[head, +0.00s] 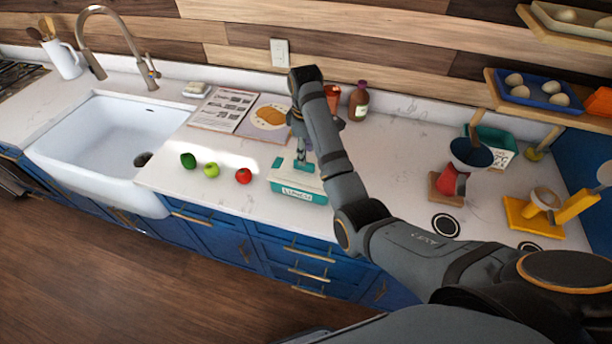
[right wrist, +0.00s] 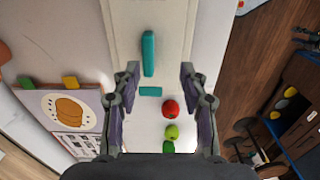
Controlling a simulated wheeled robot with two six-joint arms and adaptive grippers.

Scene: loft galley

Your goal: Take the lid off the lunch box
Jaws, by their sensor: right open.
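The lunch box (head: 299,194) is teal with lettering on its front and stands near the counter's front edge in the head view. Its pale lid (head: 284,173) is on, with a teal bar handle (right wrist: 148,53) on top. My right gripper (head: 303,153) is over the lid, pointing down. In the right wrist view its two fingers (right wrist: 158,74) are apart, with nothing held between them; the handle lies just beyond the tips, between their lines. Whether they touch the lid I cannot tell. My left gripper is not in view.
A red apple (head: 243,176), a green apple (head: 211,170) and a dark green item (head: 188,160) lie left of the box. A magazine (head: 224,110) lies behind. A brown bottle (head: 358,102) stands behind my arm. The sink (head: 110,130) is farther left.

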